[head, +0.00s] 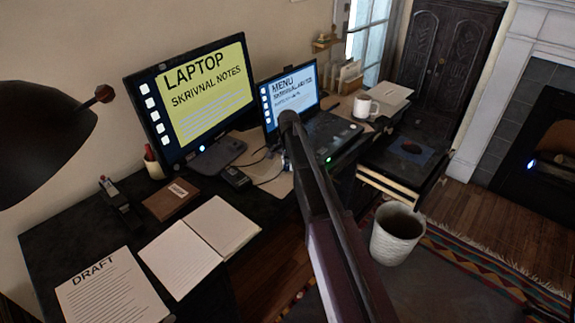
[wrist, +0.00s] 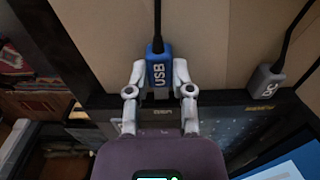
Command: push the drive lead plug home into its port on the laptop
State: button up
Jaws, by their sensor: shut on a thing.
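In the wrist view a blue plug marked USB (wrist: 158,68) sits between the fingertips of my gripper (wrist: 159,78), which is shut on it. Its black cable runs up and away. I cannot tell whether the plug's tip touches or enters a port. In the head view the open laptop (head: 325,138) stands on the desk, and my arm covers part of it. My gripper is mostly hidden behind the arm there.
A grey DC plug (wrist: 266,78) with a black cable is at the laptop's edge, right of the USB plug. A small black box (head: 235,177) lies left of the laptop, near a monitor (head: 195,95). A white mug (head: 364,106) stands behind the laptop's right side.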

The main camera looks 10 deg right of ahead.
aim_at(276, 178)
jog(key=shift+w+d, duration=0.75)
jog(key=shift+d, duration=0.3)
dwell(0.4)
jog(key=o, duration=0.9)
jog(key=shift+a, duration=0.1)
jog(key=shift+s+a, duration=0.95)
jog(key=shift+a, duration=0.25)
jog(key=shift+s+a, duration=0.9)
jog(key=shift+a, duration=0.25)
jog(key=shift+s+a, duration=0.95)
jog(key=shift+a, duration=0.25)
jog(key=s+d+n, duration=0.2)
jog(key=s+n, duration=0.3)
jog(key=s, duration=0.8)
jog(key=s+d+n, duration=0.2)
jog(key=s+n, duration=0.3)
jog(key=s, duration=0.8)
jog(key=r+p, duration=1.2)
jog(key=shift+w+d+r+p, duration=0.15)
jog(key=shift+w+r+p, duration=0.1)
jog(key=shift+r+p, duration=0.05)
